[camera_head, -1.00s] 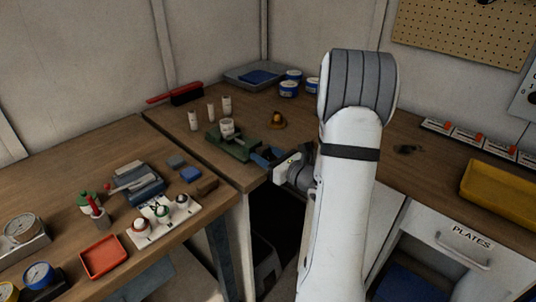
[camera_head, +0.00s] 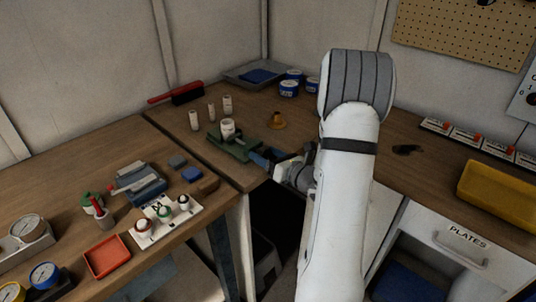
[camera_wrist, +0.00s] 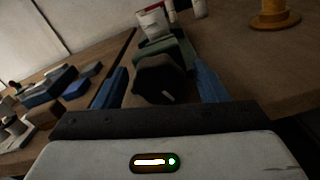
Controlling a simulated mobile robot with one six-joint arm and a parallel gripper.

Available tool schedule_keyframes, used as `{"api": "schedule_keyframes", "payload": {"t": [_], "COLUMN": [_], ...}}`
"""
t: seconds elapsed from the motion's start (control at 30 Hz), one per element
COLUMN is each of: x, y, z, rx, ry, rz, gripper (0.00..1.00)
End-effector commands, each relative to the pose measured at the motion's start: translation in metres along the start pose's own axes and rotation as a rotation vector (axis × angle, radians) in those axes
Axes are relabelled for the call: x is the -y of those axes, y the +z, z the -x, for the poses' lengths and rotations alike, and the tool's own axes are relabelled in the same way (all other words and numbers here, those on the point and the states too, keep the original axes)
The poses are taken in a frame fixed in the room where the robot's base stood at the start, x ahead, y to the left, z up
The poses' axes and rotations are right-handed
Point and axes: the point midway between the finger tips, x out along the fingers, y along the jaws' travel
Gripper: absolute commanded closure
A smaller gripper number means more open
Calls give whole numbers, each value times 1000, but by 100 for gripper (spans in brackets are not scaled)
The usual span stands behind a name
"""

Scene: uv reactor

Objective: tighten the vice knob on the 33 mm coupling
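The green vice (camera_head: 238,149) stands near the bench's front edge in the head view, with a white coupling (camera_head: 227,128) upright in it. The coupling also shows in the wrist view (camera_wrist: 152,22), behind the vice's green body (camera_wrist: 172,50). The dark vice knob (camera_wrist: 160,78) faces the wrist camera, with a small pale mark on it. My gripper (camera_wrist: 161,84) is open, its blue fingers on either side of the knob with a visible gap at each side. In the head view my gripper (camera_head: 266,158) is at the vice's near end; the knob is not clear there.
Several white couplings (camera_head: 194,120) stand behind the vice. A brass-coloured cone (camera_head: 277,121) is to its right. Blue-and-white tins (camera_head: 289,88), a grey tray (camera_head: 250,74) and a red brush (camera_head: 185,94) lie at the back. A brown block (camera_head: 204,188) lies on the left bench, near the gap between benches.

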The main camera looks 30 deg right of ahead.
Motion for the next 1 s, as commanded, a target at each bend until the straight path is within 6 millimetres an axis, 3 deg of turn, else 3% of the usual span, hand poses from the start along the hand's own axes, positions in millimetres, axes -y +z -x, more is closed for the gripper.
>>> {"api": "schedule_keyframes", "payload": {"t": [0.33, 0.7, 1.0], "x": [0, 1, 1], "y": [0, 0, 0], "z": [5, 62, 77], "rx": [0, 0, 0], "ry": [0, -2, 0], "rz": [1, 1, 0], "gripper": [31, 31, 31]}}
